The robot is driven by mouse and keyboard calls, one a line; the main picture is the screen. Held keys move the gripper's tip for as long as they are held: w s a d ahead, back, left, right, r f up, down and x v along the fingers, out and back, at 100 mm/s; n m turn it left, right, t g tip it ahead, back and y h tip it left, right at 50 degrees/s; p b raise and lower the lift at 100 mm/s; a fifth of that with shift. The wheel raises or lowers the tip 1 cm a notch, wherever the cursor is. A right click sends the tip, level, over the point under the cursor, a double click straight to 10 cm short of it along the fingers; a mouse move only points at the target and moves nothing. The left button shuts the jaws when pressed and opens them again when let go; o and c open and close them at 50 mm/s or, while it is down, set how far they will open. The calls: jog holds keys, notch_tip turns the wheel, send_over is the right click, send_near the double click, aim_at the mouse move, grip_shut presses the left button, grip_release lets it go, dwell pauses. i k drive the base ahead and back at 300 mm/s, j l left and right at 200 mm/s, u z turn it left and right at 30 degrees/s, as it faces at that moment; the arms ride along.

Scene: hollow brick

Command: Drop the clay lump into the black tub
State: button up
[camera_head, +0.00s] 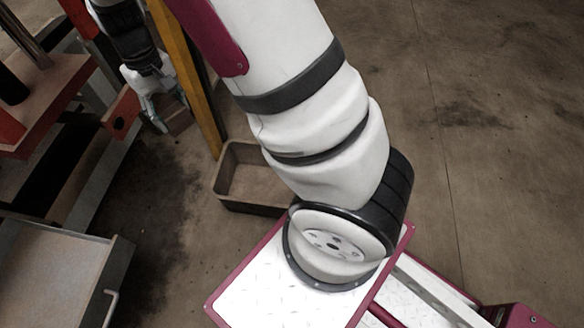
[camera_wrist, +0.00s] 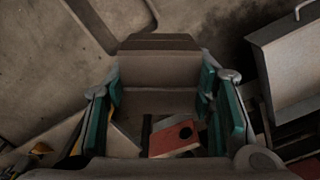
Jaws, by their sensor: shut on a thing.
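My gripper (camera_head: 166,112) is at the upper left of the head view, shut on a brownish block-like thing, the clay lump (camera_head: 180,121). In the wrist view the lump (camera_wrist: 158,72) sits between the teal finger pads of my gripper (camera_wrist: 165,100), with a darker top edge. The black tub (camera_head: 250,208) stands on the floor, right of and nearer than my gripper. It has a dark rim and a brownish inside. My arm hides its right part. I see nothing in its visible part.
A yellow post (camera_head: 190,80) stands between my gripper and the tub. A reddish board with a hole (camera_head: 121,113) is close left of my gripper; it also shows in the wrist view (camera_wrist: 174,138). A grey cabinet (camera_head: 50,270) stands at lower left. The floor at right is clear.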

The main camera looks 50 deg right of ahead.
aim_at(272, 190)
jog(key=z, duration=0.45)
jog(key=l+u, duration=0.2)
jog(key=l, duration=0.2)
jog(key=l+u, duration=0.15)
jog(key=l, duration=0.3)
jog(key=k+l+u, duration=0.2)
jog(key=l, duration=0.2)
jog(key=l+u, duration=0.15)
jog(key=l, duration=0.25)
jog(key=k+l+u, duration=0.2)
jog(key=l, duration=0.2)
jog(key=i, duration=0.05)
